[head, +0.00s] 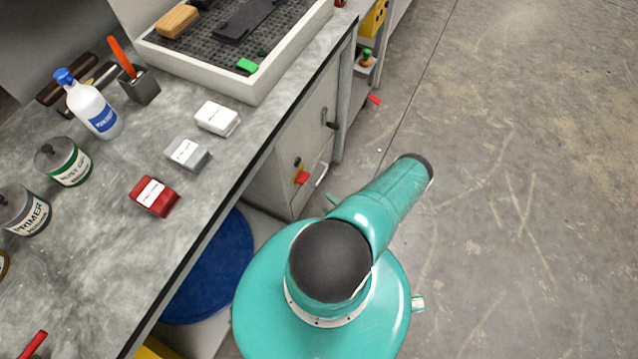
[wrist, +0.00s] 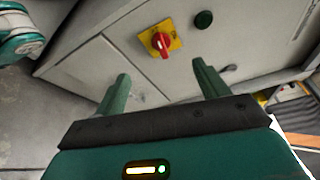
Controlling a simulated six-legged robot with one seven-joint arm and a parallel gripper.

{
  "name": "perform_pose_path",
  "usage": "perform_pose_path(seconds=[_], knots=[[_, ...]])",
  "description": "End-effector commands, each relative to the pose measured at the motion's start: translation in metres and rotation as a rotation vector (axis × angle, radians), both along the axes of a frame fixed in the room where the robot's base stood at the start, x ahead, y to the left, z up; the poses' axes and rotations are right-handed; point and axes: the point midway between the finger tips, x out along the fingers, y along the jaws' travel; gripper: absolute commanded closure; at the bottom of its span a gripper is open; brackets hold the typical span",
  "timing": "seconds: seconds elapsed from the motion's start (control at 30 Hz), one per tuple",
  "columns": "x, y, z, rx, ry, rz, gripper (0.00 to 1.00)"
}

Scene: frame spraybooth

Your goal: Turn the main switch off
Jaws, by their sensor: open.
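The main switch (wrist: 161,42) is a red rotary knob on a yellow plate, set on a pale cabinet front in the wrist view. Its grip looks roughly upright in that picture. In the head view the red knob (head: 301,178) sticks out from the cabinet below the bench. My gripper (wrist: 163,80) is open and empty. Its two green fingers point at the cabinet, with the switch beyond and between their tips, apart from them. In the head view my gripper does not show; only my teal arm does.
A dark green round button (wrist: 204,19) sits beside the switch. The bench (head: 110,250) overhangs the cabinet and carries small boxes, cans, a bottle (head: 93,105) and a grated tray (head: 255,88). A blue round thing (head: 215,270) is under the bench. The floor (head: 520,200) at right is clear.

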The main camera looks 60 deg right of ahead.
Motion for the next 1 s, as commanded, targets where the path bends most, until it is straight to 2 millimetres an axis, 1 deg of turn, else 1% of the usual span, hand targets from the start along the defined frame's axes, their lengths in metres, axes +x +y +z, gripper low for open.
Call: perform_pose_path(seconds=[0.03,0.33,0.6,0.7,0.8,0.93,1.0], knots=[[0.001,-0.007,0.004,0.065,-0.005,0.019,0.27],[0.006,-0.035,0.023,0.651,0.024,0.111,0.27],[0.007,-0.061,0.042,1.164,0.121,0.072,0.27],[0.006,-0.068,0.048,1.306,0.156,0.037,0.27],[0.005,-0.072,0.051,1.395,0.176,0.008,0.27],[0.008,-0.073,0.051,1.437,0.185,-0.006,0.27],[0.012,-0.072,0.049,1.439,0.184,-0.005,0.27]])
